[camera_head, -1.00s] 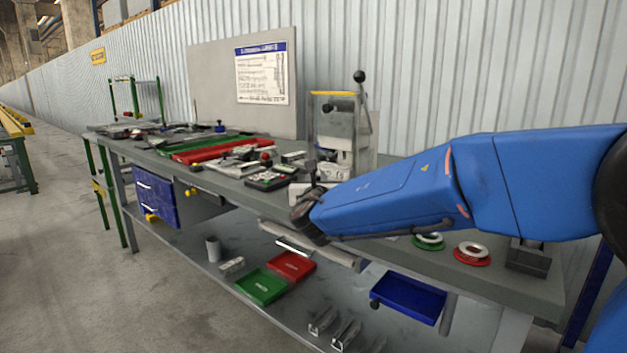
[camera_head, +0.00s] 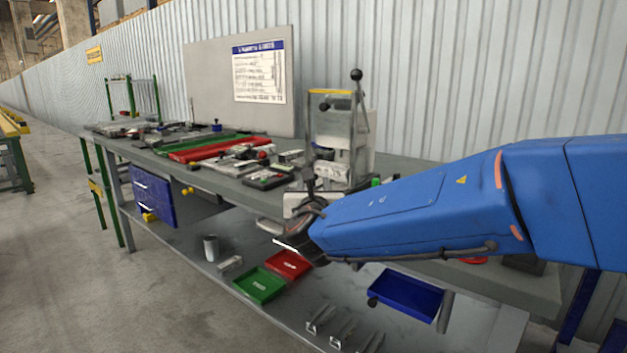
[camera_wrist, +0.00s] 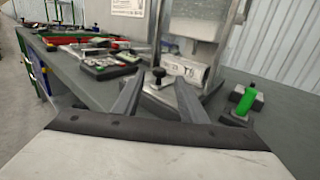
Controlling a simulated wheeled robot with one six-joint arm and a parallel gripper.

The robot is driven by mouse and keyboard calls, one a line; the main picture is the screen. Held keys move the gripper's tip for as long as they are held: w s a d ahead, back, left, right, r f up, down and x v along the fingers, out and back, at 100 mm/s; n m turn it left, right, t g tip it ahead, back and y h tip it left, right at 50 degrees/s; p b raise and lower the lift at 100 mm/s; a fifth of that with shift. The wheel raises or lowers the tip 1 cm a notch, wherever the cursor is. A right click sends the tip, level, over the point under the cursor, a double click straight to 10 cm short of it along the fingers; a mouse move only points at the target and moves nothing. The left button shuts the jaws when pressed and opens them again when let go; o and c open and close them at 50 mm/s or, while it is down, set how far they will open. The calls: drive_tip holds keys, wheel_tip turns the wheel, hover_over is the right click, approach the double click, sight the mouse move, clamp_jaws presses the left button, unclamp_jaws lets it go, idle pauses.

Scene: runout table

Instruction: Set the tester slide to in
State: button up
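The tester (camera_head: 338,130), a grey upright frame with a yellow top edge and a black-knobbed lever, stands on the bench near the picture's middle. In the wrist view its lower metal block (camera_wrist: 183,68) carries dark lettering. A black knob (camera_wrist: 158,74) on a flat plate stands in front of that block; it looks like the slide's handle, but the slide's position cannot be told. My gripper (camera_wrist: 158,88) is open, its two dark fingers apart and pointing toward the knob, with nothing visibly held.
A green-handled part (camera_wrist: 243,103) stands right of my fingers. A black tray (camera_wrist: 108,67) with small parts lies to the left. Red (camera_head: 289,264) and green (camera_head: 259,285) trays and a blue bin (camera_head: 405,294) sit on the lower shelf. Bare bench top lies between fingers and tray.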

drive_tip(key=s, duration=1)
drive_tip(key=shift+s, duration=0.2)
